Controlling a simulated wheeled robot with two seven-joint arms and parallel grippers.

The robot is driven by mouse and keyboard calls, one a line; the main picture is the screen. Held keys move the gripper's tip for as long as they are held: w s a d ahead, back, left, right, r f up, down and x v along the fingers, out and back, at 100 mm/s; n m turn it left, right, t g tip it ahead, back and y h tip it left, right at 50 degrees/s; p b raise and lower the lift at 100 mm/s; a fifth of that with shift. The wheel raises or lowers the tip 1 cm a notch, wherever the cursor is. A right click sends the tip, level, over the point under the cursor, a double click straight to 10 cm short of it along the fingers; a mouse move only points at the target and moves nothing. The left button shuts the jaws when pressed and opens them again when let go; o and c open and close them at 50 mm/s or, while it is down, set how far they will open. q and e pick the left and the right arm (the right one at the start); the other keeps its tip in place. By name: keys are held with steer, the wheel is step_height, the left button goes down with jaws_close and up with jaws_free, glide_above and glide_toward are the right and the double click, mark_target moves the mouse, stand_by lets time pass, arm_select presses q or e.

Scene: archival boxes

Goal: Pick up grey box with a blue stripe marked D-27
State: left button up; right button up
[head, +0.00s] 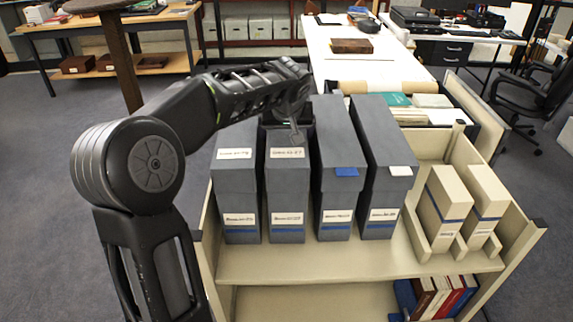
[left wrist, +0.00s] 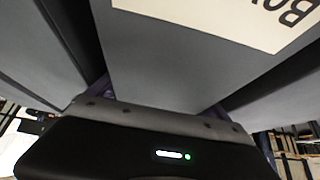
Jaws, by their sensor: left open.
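Several grey boxes with blue stripes stand upright in a row on a cream cart: the far-left box (head: 236,190), the second box (head: 288,190), the third box (head: 336,165) and the fourth box (head: 388,165). Their labels are too small to read surely, so I cannot tell which is D-27. My left gripper (head: 294,118) is at the top rear of the second box, its fingers partly hidden. In the left wrist view a grey box (left wrist: 165,65) with a white label fills the space in front of the open jaws; contact is unclear. My right gripper is out of view.
Two cream boxes (head: 445,208) stand in a holder at the cart's right. The cart shelf (head: 330,262) is bare in front of the grey boxes. Books (head: 440,298) stand on the lower shelf. A long table (head: 350,68) lies behind the cart.

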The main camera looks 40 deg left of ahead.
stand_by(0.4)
arm_select(q)
steer(key=c, duration=1.7)
steer(key=shift+w+r, duration=0.1)
steer(key=shift+c, duration=0.2)
steer(key=shift+r, duration=0.15)
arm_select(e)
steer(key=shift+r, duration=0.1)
